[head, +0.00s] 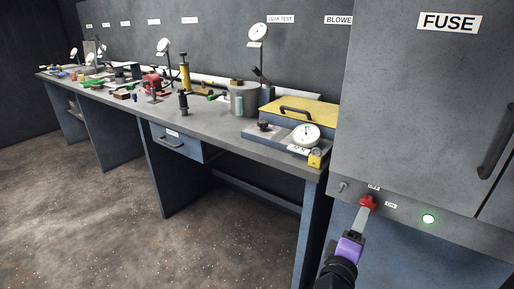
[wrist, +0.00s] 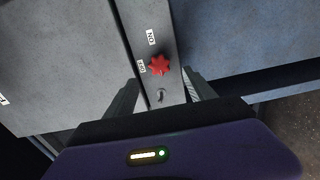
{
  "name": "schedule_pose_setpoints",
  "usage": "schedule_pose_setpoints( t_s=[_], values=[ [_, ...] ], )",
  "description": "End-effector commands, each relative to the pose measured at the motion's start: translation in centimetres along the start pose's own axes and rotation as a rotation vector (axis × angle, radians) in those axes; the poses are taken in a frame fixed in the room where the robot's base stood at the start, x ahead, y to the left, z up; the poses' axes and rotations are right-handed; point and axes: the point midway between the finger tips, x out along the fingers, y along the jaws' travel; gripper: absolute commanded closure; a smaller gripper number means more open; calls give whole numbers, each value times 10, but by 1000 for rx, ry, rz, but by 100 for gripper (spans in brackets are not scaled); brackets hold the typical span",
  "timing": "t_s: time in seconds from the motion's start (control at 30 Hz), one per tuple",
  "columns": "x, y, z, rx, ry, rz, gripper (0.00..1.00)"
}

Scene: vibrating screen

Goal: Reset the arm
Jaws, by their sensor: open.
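My gripper (head: 362,218), with a purple body, is at the lower right of the head view, reaching up to the red star-shaped knob (head: 367,203) on the grey cabinet's lower strip. In the wrist view my gripper (wrist: 163,86) is open, with one finger on each side and nothing held between them. The red knob (wrist: 159,65) sits just beyond the fingertips there, beside small ON and OFF labels. I cannot tell whether a finger touches the knob or which label it points to.
The FUSE cabinet (head: 420,95) rises above. A cluttered workbench (head: 215,120) with gauges stands left. The floor (head: 90,215) before it is clear.

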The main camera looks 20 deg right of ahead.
Motion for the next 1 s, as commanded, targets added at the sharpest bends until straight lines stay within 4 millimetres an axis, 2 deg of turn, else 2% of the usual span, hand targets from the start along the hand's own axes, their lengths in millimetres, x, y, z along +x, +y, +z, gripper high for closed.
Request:
schedule_pose_setpoints(
  t_s=[0.07,0.17,0.3,0.43,0.57,0.77,1.0],
  values=[
    [0,0,-1,8,2,1,37],
    [0,2,-12,44,48,5,37],
    [-8,10,-43,189,197,-11,37],
    [-37,1,-61,347,368,-83,37],
    [-74,-9,-64,487,501,-167,37],
    [-145,-16,-46,724,663,-332,37],
    [-228,2,4,1022,754,-527,37]
  ],
)
